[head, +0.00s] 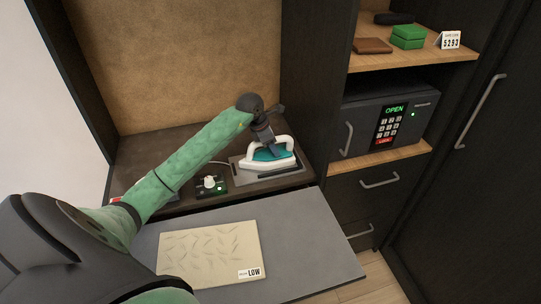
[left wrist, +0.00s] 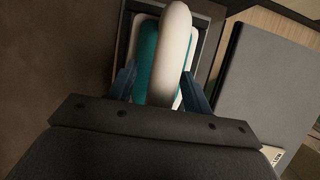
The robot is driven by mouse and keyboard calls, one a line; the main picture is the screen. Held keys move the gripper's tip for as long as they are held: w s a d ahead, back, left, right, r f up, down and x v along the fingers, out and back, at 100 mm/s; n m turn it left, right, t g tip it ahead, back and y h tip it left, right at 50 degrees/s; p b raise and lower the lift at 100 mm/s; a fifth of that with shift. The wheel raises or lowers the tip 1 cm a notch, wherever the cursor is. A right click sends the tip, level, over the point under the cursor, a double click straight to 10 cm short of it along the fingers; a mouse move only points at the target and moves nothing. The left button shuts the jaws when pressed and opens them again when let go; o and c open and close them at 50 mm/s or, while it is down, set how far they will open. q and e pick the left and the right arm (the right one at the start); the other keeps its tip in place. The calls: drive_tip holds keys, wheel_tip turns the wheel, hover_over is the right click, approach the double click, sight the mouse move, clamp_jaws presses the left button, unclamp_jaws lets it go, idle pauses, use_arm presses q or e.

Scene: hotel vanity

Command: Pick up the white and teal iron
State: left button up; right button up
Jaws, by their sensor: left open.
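The white and teal iron (head: 268,157) rests on a grey tray (head: 290,176) on the dark vanity counter. My left arm reaches across from the left, and my left gripper (head: 274,150) is at the iron's handle from above. In the left wrist view, the iron's white handle (left wrist: 176,45) lies between the two fingers of my left gripper (left wrist: 158,88), one on each side. The teal body (left wrist: 148,60) shows beneath the handle. The fingers are open, and I cannot tell whether either touches the handle. My right gripper is not in view.
A small dark control box with a white knob (head: 210,182) stands left of the tray. A grey board (head: 320,235) in front bears a cream patterned panel (head: 200,245) labelled LOW. A safe (head: 385,120) reading OPEN stands at right, below a shelf with a green box (head: 408,37).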

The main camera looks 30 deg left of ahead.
use_arm(q)
clamp_jaws()
drive_tip(key=shift+r, duration=0.15)
idle(1.1)
